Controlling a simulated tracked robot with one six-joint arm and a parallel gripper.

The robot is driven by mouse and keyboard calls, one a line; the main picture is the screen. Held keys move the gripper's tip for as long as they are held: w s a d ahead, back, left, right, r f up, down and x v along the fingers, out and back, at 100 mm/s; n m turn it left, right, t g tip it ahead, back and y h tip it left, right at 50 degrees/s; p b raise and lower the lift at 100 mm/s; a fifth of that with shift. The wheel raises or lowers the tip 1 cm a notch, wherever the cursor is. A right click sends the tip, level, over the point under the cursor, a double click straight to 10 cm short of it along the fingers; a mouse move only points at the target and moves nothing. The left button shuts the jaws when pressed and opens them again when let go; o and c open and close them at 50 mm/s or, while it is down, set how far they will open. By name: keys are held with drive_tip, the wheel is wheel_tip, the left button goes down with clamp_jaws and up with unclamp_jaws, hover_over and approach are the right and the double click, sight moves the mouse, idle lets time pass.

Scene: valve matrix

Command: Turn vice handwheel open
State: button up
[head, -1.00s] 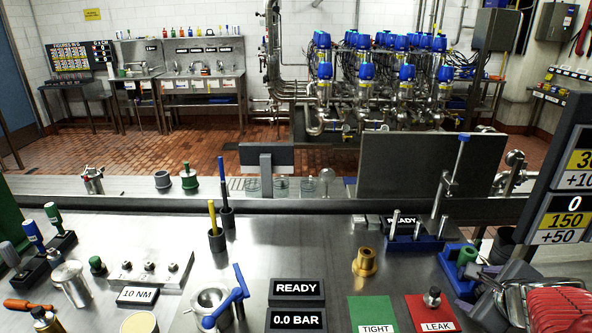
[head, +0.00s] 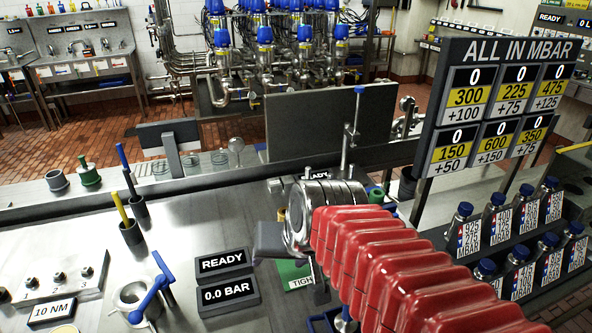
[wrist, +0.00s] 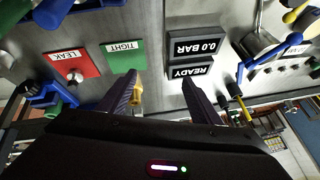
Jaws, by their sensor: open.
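A round metal fitting (head: 132,294) with a blue handle (head: 150,297) stands on the steel bench at the lower left. It looks like the vice and its handwheel, but I cannot tell for sure. In the wrist view the blue handle (wrist: 240,70) is at the upper right, right of my gripper. My gripper (wrist: 158,92) is open and empty, its fingers over the bench between the green TIGHT plate (wrist: 122,57) and the READY display (wrist: 190,71). In the head view my arm hides the fingertips. The blue handle is apart from my gripper.
A brass fitting (wrist: 137,95) is by my left finger. A yellow-handled tool (head: 125,222) stands in a dark holder behind the metal fitting. The 0.0 BAR display (head: 229,292) is right of it. Labelled bottles (head: 497,222) and a pressure board (head: 500,105) are at the right.

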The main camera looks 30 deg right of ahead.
drive_tip(key=s+a+n, duration=0.4)
drive_tip(key=s+n, duration=0.1)
drive_tip(key=shift+a, duration=0.25)
drive_tip(key=shift+r, duration=0.1)
